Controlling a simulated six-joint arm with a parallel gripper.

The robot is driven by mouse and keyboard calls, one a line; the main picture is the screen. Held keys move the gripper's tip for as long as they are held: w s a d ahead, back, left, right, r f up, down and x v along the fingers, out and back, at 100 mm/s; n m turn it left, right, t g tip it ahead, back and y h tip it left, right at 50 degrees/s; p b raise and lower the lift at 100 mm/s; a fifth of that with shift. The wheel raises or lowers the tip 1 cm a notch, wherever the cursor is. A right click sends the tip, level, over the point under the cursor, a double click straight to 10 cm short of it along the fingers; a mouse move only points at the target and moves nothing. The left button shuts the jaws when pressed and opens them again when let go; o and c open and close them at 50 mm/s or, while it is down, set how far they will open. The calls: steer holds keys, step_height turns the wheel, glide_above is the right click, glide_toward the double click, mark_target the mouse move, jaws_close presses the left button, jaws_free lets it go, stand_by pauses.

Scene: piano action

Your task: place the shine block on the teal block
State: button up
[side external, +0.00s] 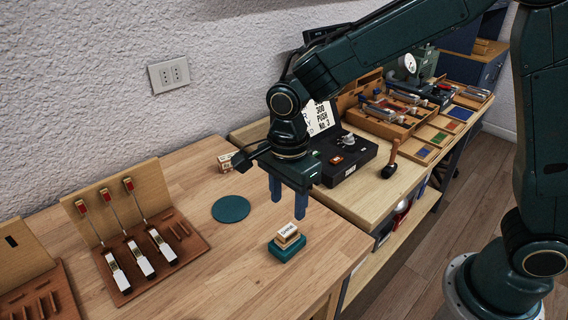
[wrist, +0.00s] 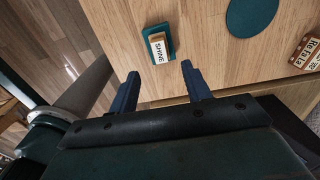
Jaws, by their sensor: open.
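The shine block (side external: 287,233) is a small wooden block with a white face lettered SHINE. It rests on top of the teal block (side external: 287,249), which lies flat on the wooden table. In the wrist view the shine block (wrist: 158,48) sits over the teal block (wrist: 171,39), with teal showing along its edges. My gripper (side external: 288,208) has two blue fingers pointing down, apart and empty. It is above the table and clear of both blocks. In the wrist view the blocks lie just beyond the fingertips of my gripper (wrist: 160,69).
A round teal mat (side external: 231,208) lies left of the blocks, with another lettered block (side external: 226,162) behind it. A brown rack with hammers (side external: 140,245) stands at left. A black case (side external: 342,160) and mallet (side external: 391,160) are at right. Table around the blocks is clear.

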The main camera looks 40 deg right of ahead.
step_height(320, 180, up, 3)
steer(key=shift+r, duration=0.2)
stand_by(0.6)
steer(key=s+d+r+n+t, duration=0.3)
steer(key=s+d+r+n, duration=0.4)
steer(key=d+r+n, duration=0.15)
steer(key=s+d+r+n+t, duration=0.1)
steer(key=s+d+n+t, duration=0.1)
steer(key=s+d+n, duration=0.5)
steer(key=s+n, duration=0.2)
steer(key=s, duration=0.2)
steer(key=shift+s+d+r+t, duration=0.25)
steer(key=shift+s+r+t, duration=0.05)
steer(key=shift+s, duration=0.05)
